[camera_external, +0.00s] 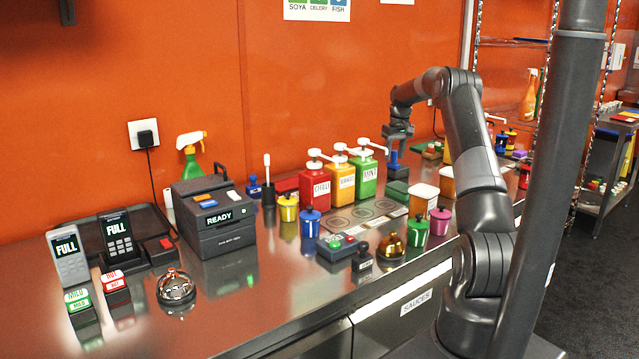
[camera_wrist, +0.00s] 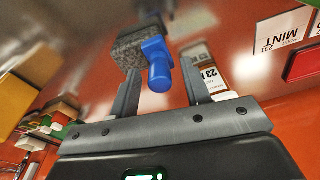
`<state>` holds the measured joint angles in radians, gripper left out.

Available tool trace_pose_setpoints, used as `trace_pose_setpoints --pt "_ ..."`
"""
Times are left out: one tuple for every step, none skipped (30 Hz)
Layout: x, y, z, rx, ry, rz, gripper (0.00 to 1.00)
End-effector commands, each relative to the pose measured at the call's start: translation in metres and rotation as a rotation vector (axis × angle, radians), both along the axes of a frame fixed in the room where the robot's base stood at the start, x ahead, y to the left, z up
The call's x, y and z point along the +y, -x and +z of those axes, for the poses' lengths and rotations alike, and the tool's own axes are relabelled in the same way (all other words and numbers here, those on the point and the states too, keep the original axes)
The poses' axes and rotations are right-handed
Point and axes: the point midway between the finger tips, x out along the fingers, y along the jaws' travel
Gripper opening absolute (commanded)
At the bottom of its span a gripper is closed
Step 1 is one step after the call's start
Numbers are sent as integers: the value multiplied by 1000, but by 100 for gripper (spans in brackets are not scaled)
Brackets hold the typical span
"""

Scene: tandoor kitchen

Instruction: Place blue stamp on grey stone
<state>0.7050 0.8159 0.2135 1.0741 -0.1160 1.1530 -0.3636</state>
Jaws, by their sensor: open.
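My gripper (camera_external: 398,136) hangs at the arm's end near the orange wall, pointing down. In the wrist view my gripper (camera_wrist: 160,78) is open, with one finger on each side of a blue stamp (camera_wrist: 159,75). The stamp has a rounded handle and a square blue base. The base is against a speckled grey stone (camera_wrist: 128,46); whether it rests fully on it is unclear. In the external view a small blue stamp (camera_external: 394,158) shows just below my gripper. The stone is not clear there. Finger contact with the stamp cannot be told.
Red, orange and green sauce pumps (camera_external: 341,178) stand left of my gripper. Colored pots (camera_external: 440,221) stand in front of them. Another blue-topped stamp (camera_external: 254,187) stands further left near the black READY box (camera_external: 216,222).

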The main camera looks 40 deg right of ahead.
Motion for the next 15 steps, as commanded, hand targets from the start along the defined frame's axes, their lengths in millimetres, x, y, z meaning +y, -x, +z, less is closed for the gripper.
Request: trace_pose_setpoints --pt "0 0 10 -4 3 0 43" --pt "0 1 17 -4 3 0 43" --pt "0 2 25 -4 4 0 43" --pt "0 3 32 -3 4 0 43" --pt "0 4 38 -3 4 0 43" --pt "0 5 48 -4 5 0 43" --pt "1 6 54 -3 4 0 43" --pt "1 7 60 -3 4 0 43" --pt "1 8 68 -4 3 1 43" --pt "1 8 74 -4 3 1 43" --pt "1 9 79 -3 2 1 43" --pt "2 10 86 -3 2 1 43" --pt "2 10 90 -4 2 1 43" --pt "2 11 94 -3 2 1 43" --pt "2 12 98 -2 1 1 43"
